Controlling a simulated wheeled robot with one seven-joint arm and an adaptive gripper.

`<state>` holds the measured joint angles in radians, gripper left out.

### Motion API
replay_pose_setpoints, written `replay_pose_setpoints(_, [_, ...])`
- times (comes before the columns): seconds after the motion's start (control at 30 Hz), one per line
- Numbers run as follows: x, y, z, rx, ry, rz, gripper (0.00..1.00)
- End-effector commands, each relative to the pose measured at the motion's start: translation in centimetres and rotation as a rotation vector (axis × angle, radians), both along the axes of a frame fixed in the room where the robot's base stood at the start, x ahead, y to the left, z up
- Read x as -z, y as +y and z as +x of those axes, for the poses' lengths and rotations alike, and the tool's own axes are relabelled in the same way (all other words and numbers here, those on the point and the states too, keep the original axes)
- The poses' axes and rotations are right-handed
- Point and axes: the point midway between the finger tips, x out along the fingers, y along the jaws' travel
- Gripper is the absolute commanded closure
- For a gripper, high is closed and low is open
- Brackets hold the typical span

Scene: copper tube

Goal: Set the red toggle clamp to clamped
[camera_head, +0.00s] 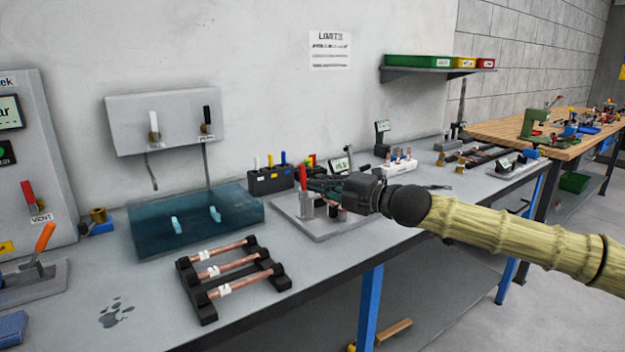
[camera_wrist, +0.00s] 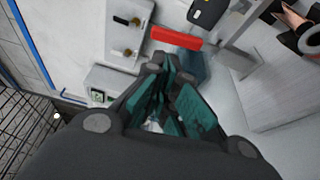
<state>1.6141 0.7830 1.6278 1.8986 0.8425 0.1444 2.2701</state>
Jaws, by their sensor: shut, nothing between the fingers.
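The red toggle clamp (camera_head: 303,177) stands on a grey base plate on the bench, partly hidden behind my gripper. Its red handle looks roughly upright in the head view. In the wrist view the red handle (camera_wrist: 176,38) lies just beyond my fingertips. My gripper (camera_head: 318,186) is beside the handle, with its green-padded fingers shut and empty. The fingers also show in the wrist view (camera_wrist: 168,95). I cannot tell whether they touch the handle. The clamp's jaw end is largely hidden by my gripper.
A rack with copper tubes (camera_head: 232,274) lies front left of the base plate (camera_head: 322,232). A blue translucent tray (camera_head: 155,232) is farther left. A black box with coloured plungers (camera_head: 270,181) stands behind the clamp. A white block with copper pieces (camera_head: 398,166) is to the right.

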Motion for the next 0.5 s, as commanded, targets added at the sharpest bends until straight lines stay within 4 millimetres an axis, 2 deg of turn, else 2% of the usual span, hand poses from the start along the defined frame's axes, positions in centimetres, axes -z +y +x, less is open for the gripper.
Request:
replay_pose_setpoints(0.2, [-0.2, -1.4, -1.1, -0.012, 0.000, 0.000, 1.00])
replay_pose_setpoints(0.5, [-0.1, -1.7, -1.5, -0.018, 0.000, -0.001, 1.00])
